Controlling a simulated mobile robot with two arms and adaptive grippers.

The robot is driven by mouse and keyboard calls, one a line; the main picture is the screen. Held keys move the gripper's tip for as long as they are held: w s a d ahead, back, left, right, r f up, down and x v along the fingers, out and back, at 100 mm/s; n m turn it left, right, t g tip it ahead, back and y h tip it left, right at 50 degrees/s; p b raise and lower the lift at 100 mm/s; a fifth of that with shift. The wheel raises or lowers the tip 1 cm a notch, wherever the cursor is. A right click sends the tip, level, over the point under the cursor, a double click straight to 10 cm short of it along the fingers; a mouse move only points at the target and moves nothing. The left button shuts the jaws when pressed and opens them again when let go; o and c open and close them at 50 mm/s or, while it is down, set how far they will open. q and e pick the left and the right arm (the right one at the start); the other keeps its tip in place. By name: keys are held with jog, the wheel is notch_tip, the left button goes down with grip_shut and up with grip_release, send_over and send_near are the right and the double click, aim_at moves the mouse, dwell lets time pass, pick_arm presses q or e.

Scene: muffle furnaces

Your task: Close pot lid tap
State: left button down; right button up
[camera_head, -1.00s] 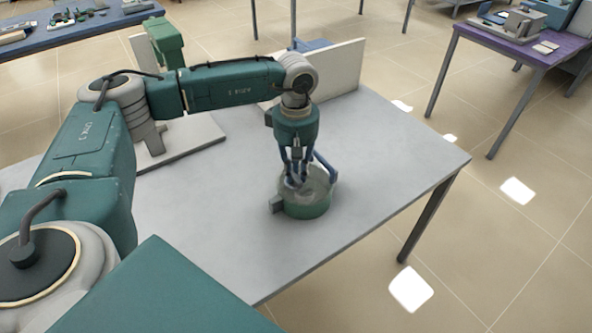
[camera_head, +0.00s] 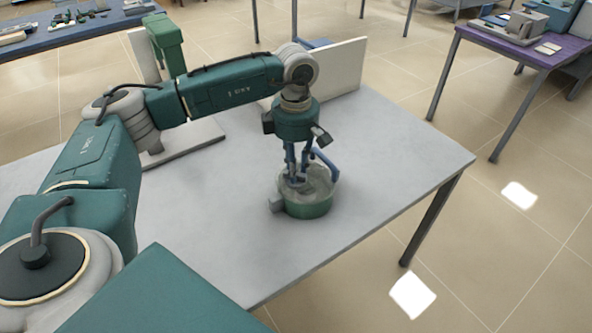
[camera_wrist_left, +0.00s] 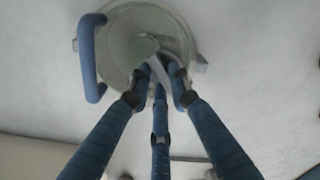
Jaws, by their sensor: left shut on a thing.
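A round green pot (camera_head: 309,209) with a pale glassy lid stands upright on the grey table (camera_head: 380,160). A blue handle (camera_head: 326,164) rises at its right back side, and a grey block (camera_head: 276,204) sticks out at its left. In the left wrist view the lid (camera_wrist_left: 125,22) and the blue handle (camera_wrist_left: 92,58) show from above. My left gripper (camera_head: 298,180) points down over the pot, its fingers shut on a pale knob-like part (camera_wrist_left: 162,68) at the lid's middle. The fingers hide most of that part. My right gripper is in neither view.
A pale upright panel (camera_head: 335,74) and a green stand (camera_head: 165,45) are at the back of the table. A purple table (camera_head: 510,48) with equipment stands at the far right, a blue one (camera_head: 75,38) at the far left. The tabletop around the pot is clear.

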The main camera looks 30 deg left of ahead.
pick_arm(q)
jog(key=n+b, duration=0.1)
jog(key=n, duration=0.4)
jog(key=shift+a+n, duration=0.1)
jog(key=shift+n, duration=2.2)
jog(key=shift+s+r, duration=0.1)
jog(key=c, duration=1.6)
grip_release()
jog(key=shift+o, duration=0.2)
jog(key=shift+r, duration=0.2)
notch_tip(320, 180, up, 12)
jog(key=shift+f, duration=0.2)
